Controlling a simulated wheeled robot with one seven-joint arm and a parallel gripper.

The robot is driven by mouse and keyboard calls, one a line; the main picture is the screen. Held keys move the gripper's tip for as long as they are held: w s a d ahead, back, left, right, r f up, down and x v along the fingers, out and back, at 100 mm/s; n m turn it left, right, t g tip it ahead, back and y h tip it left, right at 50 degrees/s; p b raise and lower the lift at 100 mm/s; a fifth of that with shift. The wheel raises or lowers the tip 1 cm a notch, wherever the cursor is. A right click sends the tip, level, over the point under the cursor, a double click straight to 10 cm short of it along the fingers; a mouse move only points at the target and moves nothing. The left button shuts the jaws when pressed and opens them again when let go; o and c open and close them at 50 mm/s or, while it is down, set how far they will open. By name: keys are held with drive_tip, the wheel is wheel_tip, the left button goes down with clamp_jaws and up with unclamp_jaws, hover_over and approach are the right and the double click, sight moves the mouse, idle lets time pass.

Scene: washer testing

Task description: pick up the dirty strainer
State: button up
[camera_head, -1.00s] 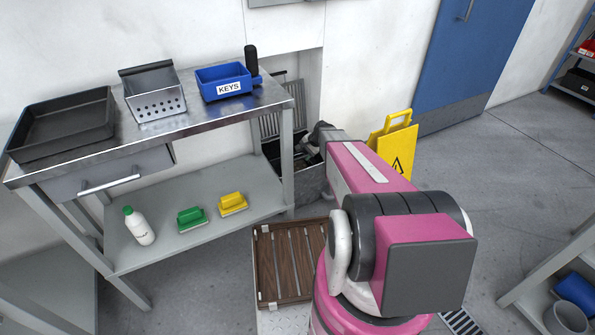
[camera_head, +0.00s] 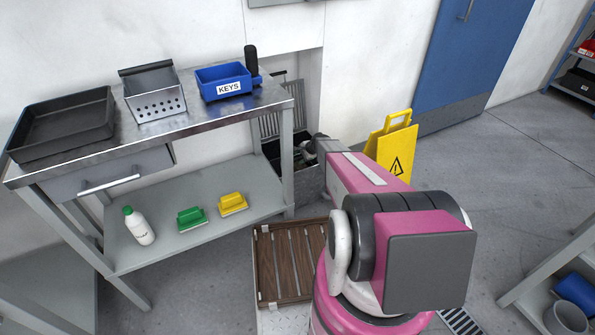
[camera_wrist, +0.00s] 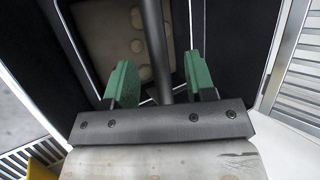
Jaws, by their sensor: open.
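A tan, brown-stained piece with round spots, seemingly the dirty strainer (camera_wrist: 112,22), lies inside a dark-walled bin in the wrist view. A dark bar, likely its handle (camera_wrist: 153,45), runs down from it between my fingers. My gripper (camera_wrist: 161,84) is open, with one green finger on each side of the bar. I see a gap on both sides; the bar's lower end is hidden by the gripper body. In the head view the grey bin (camera_head: 307,186) stands on the floor right of the table, and my arm reaches over it. The strainer is not clear there.
A steel table (camera_head: 215,117) holds a black tray (camera_head: 62,125), a clean perforated strainer basket (camera_head: 158,103) and a blue KEYS box (camera_head: 222,83). Its lower shelf holds a bottle and two brushes. A yellow floor sign (camera_head: 396,150) stands right of the bin.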

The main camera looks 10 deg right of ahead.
drive_tip(key=x, duration=0.4)
drive_tip(key=shift+a+f, duration=0.2)
drive_tip(key=shift+f, duration=0.1)
clamp_jaws()
idle(1.1)
